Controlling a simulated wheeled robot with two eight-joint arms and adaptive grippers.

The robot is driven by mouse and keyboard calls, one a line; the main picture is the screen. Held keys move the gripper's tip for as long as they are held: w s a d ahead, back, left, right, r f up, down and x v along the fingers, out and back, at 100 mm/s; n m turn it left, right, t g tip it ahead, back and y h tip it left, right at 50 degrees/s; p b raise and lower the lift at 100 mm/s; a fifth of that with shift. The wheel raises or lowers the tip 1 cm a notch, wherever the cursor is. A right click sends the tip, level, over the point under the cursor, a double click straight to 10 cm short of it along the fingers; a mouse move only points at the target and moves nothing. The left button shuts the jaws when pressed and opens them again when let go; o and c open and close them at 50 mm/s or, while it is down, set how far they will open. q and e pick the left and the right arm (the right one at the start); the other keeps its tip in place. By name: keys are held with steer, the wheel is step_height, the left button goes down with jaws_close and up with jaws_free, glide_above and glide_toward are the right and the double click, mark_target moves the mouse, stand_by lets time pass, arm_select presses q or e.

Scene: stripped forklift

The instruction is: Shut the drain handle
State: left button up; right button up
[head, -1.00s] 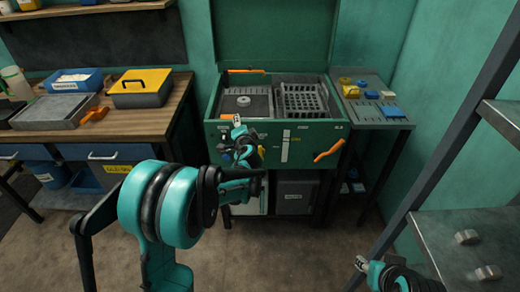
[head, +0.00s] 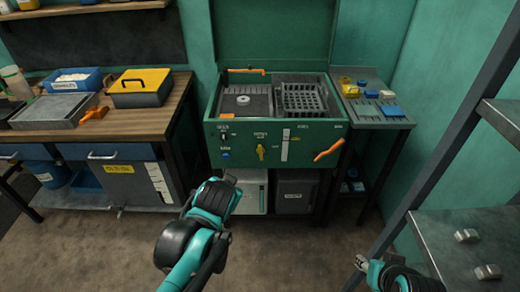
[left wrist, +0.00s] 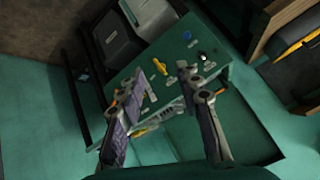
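An orange lever handle (head: 328,150) sits slanted on the right of the green machine's front panel (head: 285,158); I take it as the drain handle, though its label is too small to read. A yellow knob (head: 261,152) sits mid-panel and shows in the left wrist view (left wrist: 184,68). My left gripper (head: 230,180) is in front of and below the panel's left side, apart from the orange handle. In the left wrist view its fingers (left wrist: 168,82) are spread, with nothing seen held. My right gripper (head: 362,264) is low at the right; its finger opening is unclear.
A grey metal shelf rack (head: 465,215) stands close on the right. A wooden workbench (head: 140,118) is at left, with a yellow-lidded box (head: 140,92). A side table (head: 378,108) adjoins the machine. The floor in front is clear.

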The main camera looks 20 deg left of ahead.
mark_target(260, 150)
arm_select(q)
steer(key=w+a+f+m+t+y, duration=0.1)
steer(key=w+a+m+t+y, duration=0.1)
steer(key=w+m, duration=0.75)
steer(key=w+a+f+m+t+y, duration=0.2)
steer(key=w+m, duration=0.3)
steer(key=w, duration=0.9)
steer(key=w+d+f+m+t+h+p, duration=0.1)
steer(key=w+d+f+m+t, duration=0.1)
steer(key=w+f+m, duration=0.4)
steer(key=w+d+f+m+t+h, duration=0.1)
steer(key=w+d+f+m+t, duration=0.15)
steer(key=f+m, duration=0.7)
steer(key=shift+n, duration=0.3)
steer(key=b+x, duration=0.1)
steer(key=x, duration=0.6)
steer(key=shift+a+f, duration=0.1)
steer(key=shift+a, duration=0.1)
jaws_close()
